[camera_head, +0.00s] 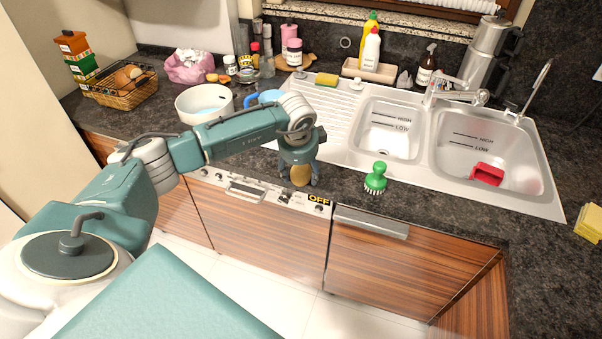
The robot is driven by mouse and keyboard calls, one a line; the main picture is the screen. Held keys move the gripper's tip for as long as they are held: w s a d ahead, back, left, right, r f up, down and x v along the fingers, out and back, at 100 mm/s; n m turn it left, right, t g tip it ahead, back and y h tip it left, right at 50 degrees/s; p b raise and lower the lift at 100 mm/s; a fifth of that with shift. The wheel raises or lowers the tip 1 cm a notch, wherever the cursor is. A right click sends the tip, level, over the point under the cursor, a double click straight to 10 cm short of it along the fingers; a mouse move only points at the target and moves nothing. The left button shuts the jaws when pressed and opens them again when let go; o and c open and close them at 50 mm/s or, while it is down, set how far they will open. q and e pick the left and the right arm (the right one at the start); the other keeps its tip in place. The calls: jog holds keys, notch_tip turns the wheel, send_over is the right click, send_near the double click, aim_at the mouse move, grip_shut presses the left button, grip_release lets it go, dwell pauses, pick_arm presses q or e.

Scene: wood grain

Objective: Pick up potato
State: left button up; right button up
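A yellow-brown potato (300,175) is at the front edge of the dark counter, left of the green brush. My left gripper (299,178) points down over it, with a finger on each side of the potato. I cannot tell whether the fingers press on it or whether it rests on the counter. My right gripper is not in view.
A green brush (375,178) stands right of the gripper. Behind are a steel double sink (340,125) with a red item (487,174) in the right basin, and a white pot (204,103). A wire basket (122,86) stands far left. Drawers are below the counter.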

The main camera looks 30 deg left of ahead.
pick_arm(q)
jog(key=c, duration=0.6)
jog(key=shift+c, duration=0.2)
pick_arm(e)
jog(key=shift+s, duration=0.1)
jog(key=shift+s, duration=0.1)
